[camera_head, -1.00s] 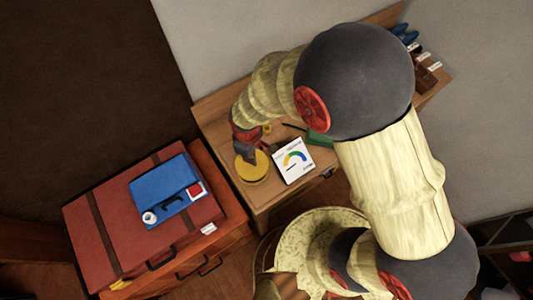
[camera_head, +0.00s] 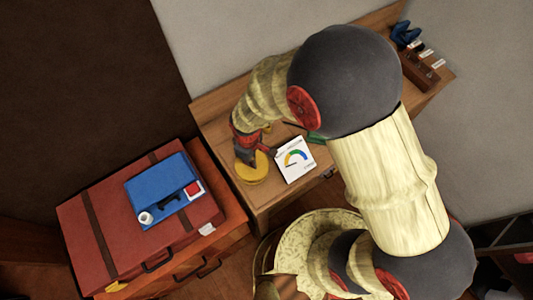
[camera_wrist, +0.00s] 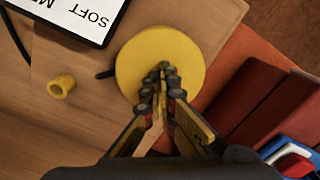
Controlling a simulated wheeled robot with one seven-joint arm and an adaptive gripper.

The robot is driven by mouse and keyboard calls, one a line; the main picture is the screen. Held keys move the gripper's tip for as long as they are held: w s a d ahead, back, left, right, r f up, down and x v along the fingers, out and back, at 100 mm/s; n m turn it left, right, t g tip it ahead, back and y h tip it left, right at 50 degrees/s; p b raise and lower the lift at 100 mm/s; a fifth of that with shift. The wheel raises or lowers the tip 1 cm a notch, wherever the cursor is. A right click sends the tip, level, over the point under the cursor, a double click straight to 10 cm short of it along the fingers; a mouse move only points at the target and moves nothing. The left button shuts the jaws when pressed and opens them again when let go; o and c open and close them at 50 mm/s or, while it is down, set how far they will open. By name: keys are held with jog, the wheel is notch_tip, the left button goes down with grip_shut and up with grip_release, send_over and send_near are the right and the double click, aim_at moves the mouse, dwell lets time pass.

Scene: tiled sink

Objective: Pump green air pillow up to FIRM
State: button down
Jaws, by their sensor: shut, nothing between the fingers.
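A round yellow pump disc (camera_head: 252,174) sits at the desk's left front; it fills the middle of the wrist view (camera_wrist: 140,60). My gripper (camera_wrist: 165,68) is shut and empty, its fingertips over the disc's middle; I cannot tell whether they touch it. It also shows in the head view (camera_head: 247,157). The white gauge card (camera_head: 295,170) with a coloured arc lies right of the disc; its needle is too small to read surely. In the wrist view, the card (camera_wrist: 85,12) shows "SOFT". A green piece (camera_head: 316,138), probably the air pillow, is mostly hidden behind my arm.
A small yellow cap-like piece (camera_wrist: 61,86) and dark tubing lie beside the disc. A red case (camera_head: 110,235) with a blue box (camera_head: 165,185) on it stands left of the desk. A brown rack (camera_head: 422,72) with blue items stands at the desk's far right.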

jog(key=shift+f, duration=0.1)
jog(key=shift+f+b, duration=0.5)
jog(key=shift+f, duration=0.2)
jog(key=shift+r+p, duration=2)
jog(key=shift+r, duration=0.8)
jog(key=shift+f, duration=0.2)
jog(key=shift+f+b, duration=1.4)
jog(key=shift+f, duration=0.6)
jog(key=shift+r+p, duration=1.5)
jog(key=shift+r, duration=0.75)
jog(key=shift+f, duration=0.1)
jog(key=shift+f, duration=0.1)
